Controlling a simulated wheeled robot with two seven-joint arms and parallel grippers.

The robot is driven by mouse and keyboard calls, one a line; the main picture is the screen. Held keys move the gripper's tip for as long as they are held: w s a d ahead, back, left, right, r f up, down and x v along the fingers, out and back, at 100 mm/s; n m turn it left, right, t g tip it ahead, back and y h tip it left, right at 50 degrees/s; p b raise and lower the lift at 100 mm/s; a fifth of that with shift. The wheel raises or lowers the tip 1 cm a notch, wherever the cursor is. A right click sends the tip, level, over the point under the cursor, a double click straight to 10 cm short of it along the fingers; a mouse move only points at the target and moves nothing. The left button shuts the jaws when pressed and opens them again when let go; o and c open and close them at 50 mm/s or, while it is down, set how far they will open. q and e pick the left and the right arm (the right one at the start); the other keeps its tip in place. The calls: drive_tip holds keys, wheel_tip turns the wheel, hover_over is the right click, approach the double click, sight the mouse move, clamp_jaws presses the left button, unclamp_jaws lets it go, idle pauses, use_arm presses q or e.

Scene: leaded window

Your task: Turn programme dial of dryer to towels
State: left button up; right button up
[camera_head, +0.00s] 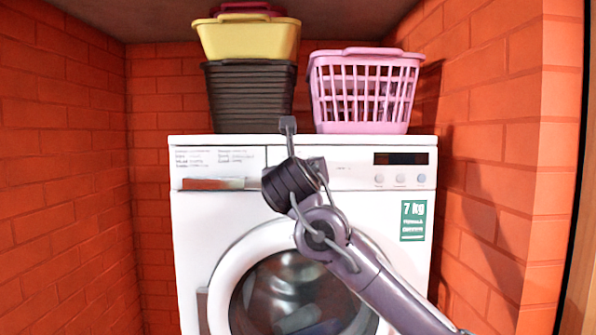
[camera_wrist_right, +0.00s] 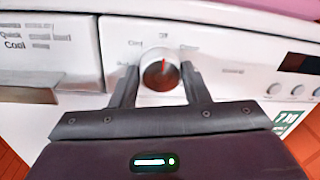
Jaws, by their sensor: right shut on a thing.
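The white dryer (camera_head: 300,210) stands in a brick alcove, its round door at the front. In the right wrist view the programme dial (camera_wrist_right: 160,73) is a round silver knob with a red mark pointing about straight up. Small labels sit around its top, too blurred to read surely. My right gripper (camera_wrist_right: 160,80) has one finger on each side of the dial and is shut on it. In the head view my right gripper (camera_head: 305,150) is at the control panel and hides the dial. My left gripper is not in view.
A dark display (camera_head: 401,158) and small round buttons are right of the dial. A drawer handle (camera_head: 213,184) is at the panel's left. A pink basket (camera_head: 365,92) and stacked dark (camera_head: 250,97) and yellow (camera_head: 248,40) baskets stand on top. Brick walls flank the dryer.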

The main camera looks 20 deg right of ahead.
drive_tip(key=shift+m, duration=0.3)
